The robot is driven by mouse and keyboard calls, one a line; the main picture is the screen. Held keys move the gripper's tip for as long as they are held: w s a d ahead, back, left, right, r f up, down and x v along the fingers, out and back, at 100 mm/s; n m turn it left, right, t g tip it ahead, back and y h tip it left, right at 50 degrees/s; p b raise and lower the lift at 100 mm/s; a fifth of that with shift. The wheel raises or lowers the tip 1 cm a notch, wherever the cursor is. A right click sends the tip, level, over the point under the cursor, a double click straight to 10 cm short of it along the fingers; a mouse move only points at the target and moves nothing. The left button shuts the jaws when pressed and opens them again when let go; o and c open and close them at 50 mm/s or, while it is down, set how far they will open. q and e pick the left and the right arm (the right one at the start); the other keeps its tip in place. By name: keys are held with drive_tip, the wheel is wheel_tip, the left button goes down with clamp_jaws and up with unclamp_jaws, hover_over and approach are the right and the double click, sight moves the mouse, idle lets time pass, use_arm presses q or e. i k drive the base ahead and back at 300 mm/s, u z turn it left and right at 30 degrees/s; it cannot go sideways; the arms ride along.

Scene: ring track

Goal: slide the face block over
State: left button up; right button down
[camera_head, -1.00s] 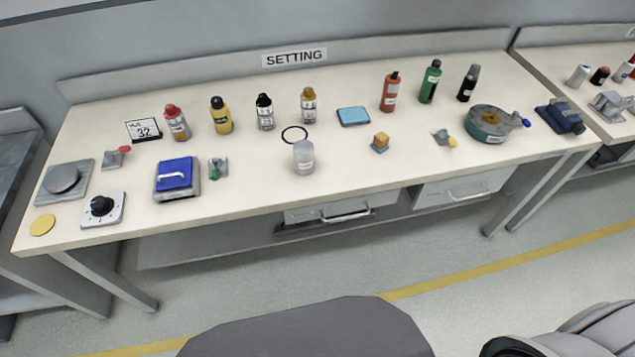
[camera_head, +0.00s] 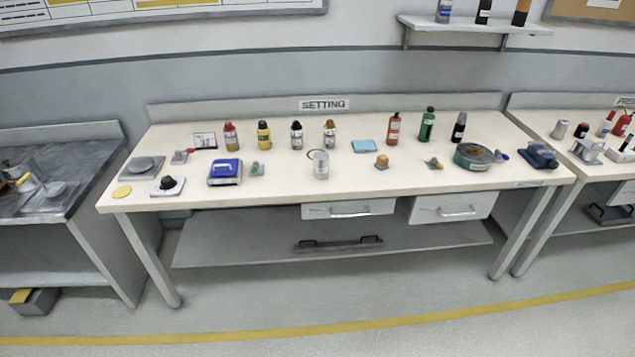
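No block on the long bench marked "SETTING" (camera_head: 240,195) clearly shows a face at this size, so I cannot tell which is the face block. A small orange block (camera_head: 381,160) sits on a small base on the right half of the bench top. A blue block with a pale handle (camera_head: 224,171) sits on the left half. Neither of my grippers is in view.
A clear jar (camera_head: 321,164) stands mid-bench by a dark ring. Several bottles line the back, including a green one (camera_head: 427,124). A round green device (camera_head: 474,157) is at the right. Drawers (camera_head: 348,209) hang below. The floor in front is clear.

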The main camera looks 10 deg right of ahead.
sight(320, 159)
drive_tip(key=u, duration=0.45)
drive_tip(key=i, duration=0.6)
drive_tip(key=u, duration=0.35)
